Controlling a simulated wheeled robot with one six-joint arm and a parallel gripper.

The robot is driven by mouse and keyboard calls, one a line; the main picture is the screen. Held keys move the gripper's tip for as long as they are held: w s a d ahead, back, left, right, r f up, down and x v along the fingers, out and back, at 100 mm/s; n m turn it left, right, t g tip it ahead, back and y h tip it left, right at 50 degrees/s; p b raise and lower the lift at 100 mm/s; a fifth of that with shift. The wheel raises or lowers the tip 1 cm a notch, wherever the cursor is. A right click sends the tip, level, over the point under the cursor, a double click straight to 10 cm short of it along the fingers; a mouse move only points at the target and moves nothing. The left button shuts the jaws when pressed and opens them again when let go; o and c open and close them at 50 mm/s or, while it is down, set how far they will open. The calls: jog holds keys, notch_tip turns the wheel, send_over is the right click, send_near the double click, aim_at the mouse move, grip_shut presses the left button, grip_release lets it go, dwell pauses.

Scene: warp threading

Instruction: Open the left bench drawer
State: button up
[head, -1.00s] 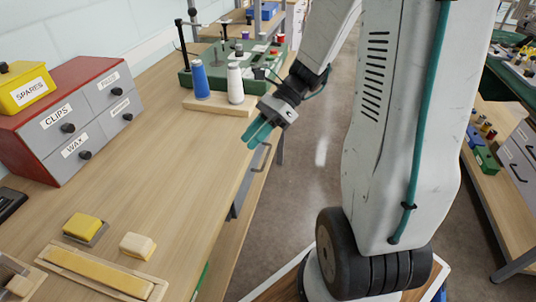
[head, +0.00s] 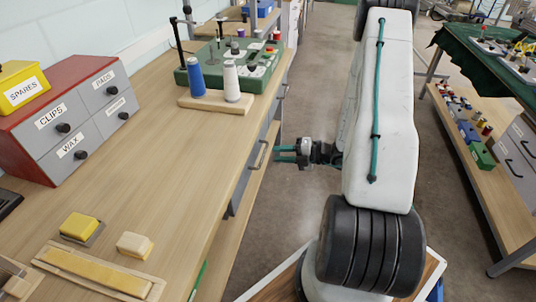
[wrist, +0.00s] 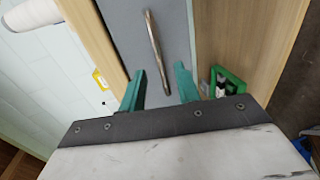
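The nearer grey drawer (head: 240,190) sits in the bench front, below the wooden top, and looks flush with it. Its metal bar handle (head: 263,154) faces the aisle. My gripper (head: 277,154) is beside the bench at handle height, its teal fingers pointing at the handle from a short way off. In the wrist view the fingers (wrist: 159,80) are spread with nothing between the tips. The handle (wrist: 155,45) shows ahead of them as a slanted bar on the grey drawer front (wrist: 180,40). I see no contact with it.
A farther handle (head: 283,92) is on the same bench front. On the bench top are a red cabinet (head: 30,160), a green device (head: 255,70), blue (head: 196,78) and white (head: 231,82) cones, and wax blocks (head: 134,244). The aisle floor (head: 305,200) is open.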

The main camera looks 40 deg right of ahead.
jog(key=x, duration=0.5)
grip_shut()
